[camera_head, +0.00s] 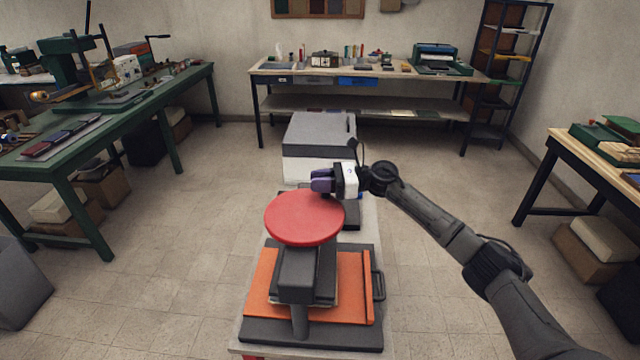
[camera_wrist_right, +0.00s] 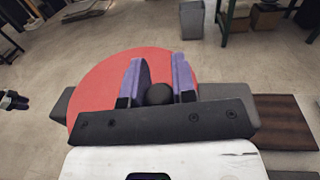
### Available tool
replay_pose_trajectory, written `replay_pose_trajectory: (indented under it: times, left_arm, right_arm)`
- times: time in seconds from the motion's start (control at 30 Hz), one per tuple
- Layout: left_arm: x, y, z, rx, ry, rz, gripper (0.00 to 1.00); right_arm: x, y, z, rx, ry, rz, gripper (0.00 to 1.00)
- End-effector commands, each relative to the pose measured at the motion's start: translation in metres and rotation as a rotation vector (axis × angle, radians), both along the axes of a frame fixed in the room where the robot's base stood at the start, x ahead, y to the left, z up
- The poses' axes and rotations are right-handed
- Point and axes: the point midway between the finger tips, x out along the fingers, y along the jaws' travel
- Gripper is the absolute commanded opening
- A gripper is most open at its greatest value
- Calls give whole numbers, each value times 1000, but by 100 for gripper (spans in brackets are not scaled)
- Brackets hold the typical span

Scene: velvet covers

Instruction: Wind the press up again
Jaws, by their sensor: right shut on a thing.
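The press stands on a narrow bench in front of me, with a flat round red wheel (camera_head: 305,218) on top of its dark body (camera_head: 298,275). An orange plate (camera_head: 262,285) lies at its base. My right gripper (camera_head: 322,181) is at the wheel's far right edge. In the right wrist view its purple fingers are shut on a dark round knob (camera_wrist_right: 158,94) over the red wheel (camera_wrist_right: 98,88). The head view hides the knob behind the fingers.
A grey and white box (camera_head: 318,150) stands behind the press on the bench. A green table (camera_head: 60,165) with tools is at the left, a workbench (camera_head: 300,72) at the back wall, a wooden table (camera_head: 590,155) at the right. Open floor surrounds the press bench.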

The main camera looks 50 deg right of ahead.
Motion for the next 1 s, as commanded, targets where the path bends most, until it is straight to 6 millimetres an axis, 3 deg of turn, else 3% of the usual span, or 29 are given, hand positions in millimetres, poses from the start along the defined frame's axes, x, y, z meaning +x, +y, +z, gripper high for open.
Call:
replay_pose_trajectory:
  times: [0.33, 0.37, 0.6, 1.0]
  left_arm:
    - [0, -3, 1, -10, -1, 6, 43]
    - [0, -3, 1, -9, -1, 5, 43]
    - [1, -1, 1, -4, -1, 3, 43]
    - [0, 1, -1, 5, -2, -3, 43]
  right_arm:
    - [0, 3, 1, 4, -2, 5, 0]
    - [0, 3, 1, 4, -2, 5, 27]
    - [0, 2, 1, 1, -1, 4, 50]
    - [-8, -7, -1, 0, 1, 1, 50]
